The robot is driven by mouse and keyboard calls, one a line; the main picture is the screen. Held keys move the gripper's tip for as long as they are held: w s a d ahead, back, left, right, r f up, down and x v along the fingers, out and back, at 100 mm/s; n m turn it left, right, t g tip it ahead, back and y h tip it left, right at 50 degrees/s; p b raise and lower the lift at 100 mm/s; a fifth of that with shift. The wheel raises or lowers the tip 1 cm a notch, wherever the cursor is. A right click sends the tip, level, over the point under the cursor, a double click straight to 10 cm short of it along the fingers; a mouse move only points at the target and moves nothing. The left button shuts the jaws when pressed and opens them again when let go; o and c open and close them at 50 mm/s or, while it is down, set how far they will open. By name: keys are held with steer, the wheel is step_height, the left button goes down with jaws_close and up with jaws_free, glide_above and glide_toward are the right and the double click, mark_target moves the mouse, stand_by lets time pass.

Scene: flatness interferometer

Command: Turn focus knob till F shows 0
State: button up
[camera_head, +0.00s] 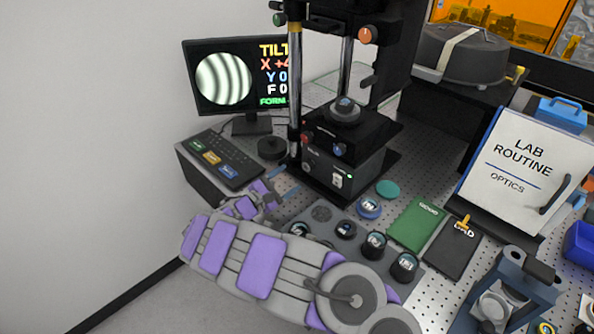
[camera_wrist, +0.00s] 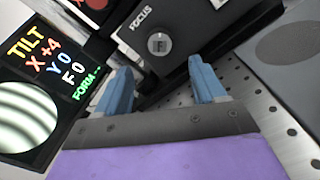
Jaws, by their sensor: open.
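The focus knob (camera_wrist: 159,44) is a small round grey knob under the word FOCUS on the dark front of the instrument base (camera_wrist: 190,20). My gripper (camera_wrist: 161,75) has its two blue fingers apart, one to each side below the knob in the wrist view, with nothing between them. I see a gap in the picture and no contact with the knob. In the head view my gripper (camera_head: 284,183) is at the lower left of the instrument base (camera_head: 345,185). The monitor (camera_head: 222,78) reads F 0 and Y 0; the wrist view of the screen (camera_wrist: 45,70) shows X +4.
Red (camera_head: 304,139) and blue (camera_head: 339,149) knobs sit higher on the base. A chrome column (camera_head: 294,85) rises beside it. A keyboard (camera_head: 222,158) and black puck (camera_head: 271,148) lie left. A tray of lenses (camera_head: 340,215) and green book (camera_head: 417,226) lie in front and right.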

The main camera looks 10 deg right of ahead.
steer(key=p+v, duration=0.2)
steer(key=v, duration=0.9)
steer(key=shift+w+f, duration=0.1)
steer(key=shift+d, duration=0.1)
stand_by(1.1)
steer(key=s+d+r+m+g+h, duration=0.1)
steer(key=s+d+r+m+g, duration=0.2)
steer(key=d+r+m+g, duration=0.5)
steer(key=s+d+r+m+g+h, duration=0.1)
steer(key=s+d+r, duration=0.4)
steer(key=d, duration=0.7)
steer(key=s+d+r+m+g+y, duration=0.3)
steer(key=s+d+r+m+g, duration=0.15)
steer(key=s+d, duration=0.2)
steer(key=s+m+y, duration=0.4)
steer(key=s+y, duration=0.3)
steer(key=s, duration=0.9)
steer(key=s+a+f+t+y, duration=0.1)
steer(key=s+a+f+y, duration=0.3)
steer(key=s+a, duration=0.7)
steer(key=m+y, duration=0.1)
steer(key=y, duration=0.1)
steer(key=shift+s+a+y, duration=0.2)
steer(key=shift+s+y, duration=0.1)
steer(key=shift+s, duration=0.05)
